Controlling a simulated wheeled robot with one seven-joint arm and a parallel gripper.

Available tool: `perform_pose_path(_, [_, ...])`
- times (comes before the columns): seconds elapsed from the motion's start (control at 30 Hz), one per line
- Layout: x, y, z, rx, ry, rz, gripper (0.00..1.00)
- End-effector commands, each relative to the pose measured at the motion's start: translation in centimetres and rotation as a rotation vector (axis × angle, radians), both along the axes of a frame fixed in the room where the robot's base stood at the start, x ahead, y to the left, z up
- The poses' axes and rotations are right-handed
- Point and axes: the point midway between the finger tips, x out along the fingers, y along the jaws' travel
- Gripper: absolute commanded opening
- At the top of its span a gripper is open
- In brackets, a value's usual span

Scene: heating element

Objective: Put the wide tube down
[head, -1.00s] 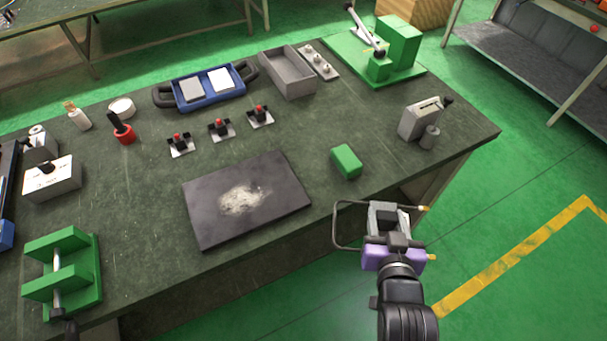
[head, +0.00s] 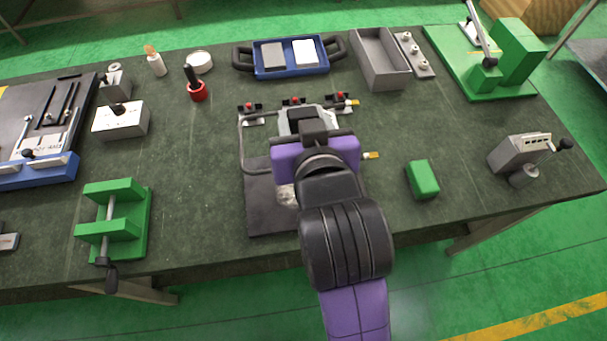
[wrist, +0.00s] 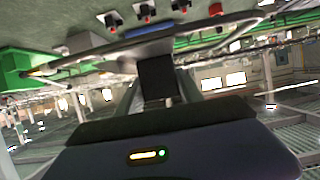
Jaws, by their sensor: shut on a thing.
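The wide tube (head: 243,146) is a dark grey U-shaped rod with brass-coloured ends. My gripper (head: 305,120) is shut on it, with the bend to the left and the ends to the right in the head view. It appears above the dark plate (head: 262,215), which my arm partly covers. I cannot tell the gap between tube and table. In the wrist view, the tube (wrist: 100,54) runs across in front of my gripper (wrist: 156,80).
Three red-topped clamps stand just behind, including the left one (head: 249,108). A green block (head: 422,179) lies to the right, and a green vise (head: 115,220) stands to the left. A blue tray (head: 290,73) is at the back. The tabletop between vise and plate (head: 195,170) is clear.

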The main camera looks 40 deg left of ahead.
Motion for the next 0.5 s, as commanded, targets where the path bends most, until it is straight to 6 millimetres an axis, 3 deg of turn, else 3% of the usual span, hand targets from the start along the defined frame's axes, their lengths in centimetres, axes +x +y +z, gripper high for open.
perform_pose_path(0.1, [0.0, -0.1, -3.0, -0.002, 0.006, -0.002, 0.0])
perform_pose_path(0.5, [0.1, -0.1, -12.0, 0.0, 0.002, -0.005, 0.0])
